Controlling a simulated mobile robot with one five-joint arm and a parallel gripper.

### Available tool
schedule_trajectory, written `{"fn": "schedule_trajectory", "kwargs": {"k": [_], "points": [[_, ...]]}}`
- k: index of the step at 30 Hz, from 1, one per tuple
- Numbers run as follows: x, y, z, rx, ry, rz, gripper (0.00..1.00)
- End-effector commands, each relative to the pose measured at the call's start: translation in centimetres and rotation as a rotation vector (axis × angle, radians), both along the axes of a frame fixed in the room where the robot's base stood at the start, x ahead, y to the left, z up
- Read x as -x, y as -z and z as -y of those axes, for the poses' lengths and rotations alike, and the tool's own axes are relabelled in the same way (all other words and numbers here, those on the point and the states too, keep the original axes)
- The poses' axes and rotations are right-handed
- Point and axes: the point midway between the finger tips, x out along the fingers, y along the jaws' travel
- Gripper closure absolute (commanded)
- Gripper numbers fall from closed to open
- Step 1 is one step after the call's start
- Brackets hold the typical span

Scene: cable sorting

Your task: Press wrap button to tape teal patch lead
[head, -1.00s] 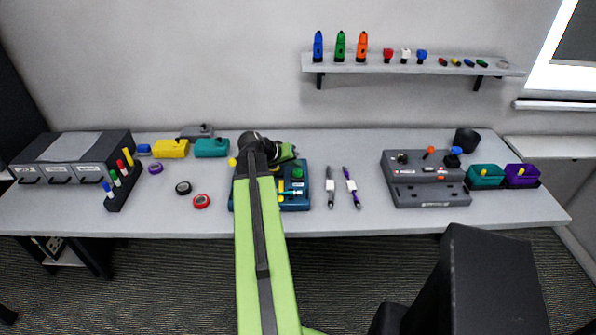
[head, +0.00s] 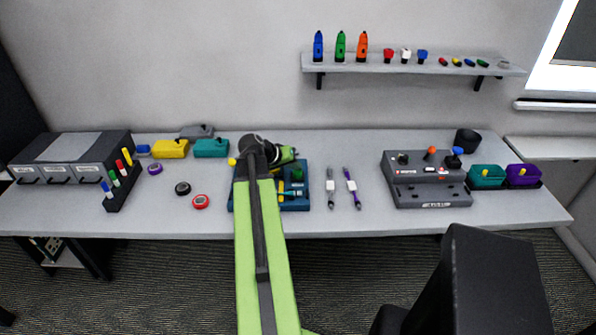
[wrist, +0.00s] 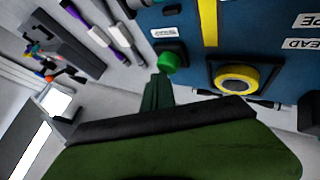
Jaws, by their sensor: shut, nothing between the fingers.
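The blue wrapping machine (head: 296,206) stands mid-table, partly covered by my arm. In the wrist view its blue top (wrist: 275,22) carries a green button (wrist: 168,62) beside a white label and a yellow ring (wrist: 237,78) in a dark square frame. My gripper (wrist: 157,82) is shut and empty, its tips just beside the green button; whether they touch it I cannot tell. In the head view my gripper (head: 288,154) is over the machine's back part. I cannot clearly make out a teal lead; thin cable-like ends show behind my gripper near the yellow ring.
A grey-labelled lead (head: 330,188) and a purple lead (head: 352,188) lie right of the machine. Further right are a grey device (head: 430,192), a teal bin (head: 486,178) and a purple bin (head: 523,176). Red tape (head: 201,202) and black tape (head: 182,188) lie left.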

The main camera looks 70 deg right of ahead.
Motion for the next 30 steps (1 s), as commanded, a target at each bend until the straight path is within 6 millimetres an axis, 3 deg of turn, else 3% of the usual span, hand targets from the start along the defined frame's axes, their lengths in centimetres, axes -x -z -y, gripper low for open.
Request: {"fn": "schedule_trajectory", "kwargs": {"k": [15, 30], "points": [[0.0, 0.4, 0.0, -0.001, 0.001, 0.0, 1.0], [0.1, -1.7, 0.0, -0.001, 0.001, 0.001, 1.0]]}}
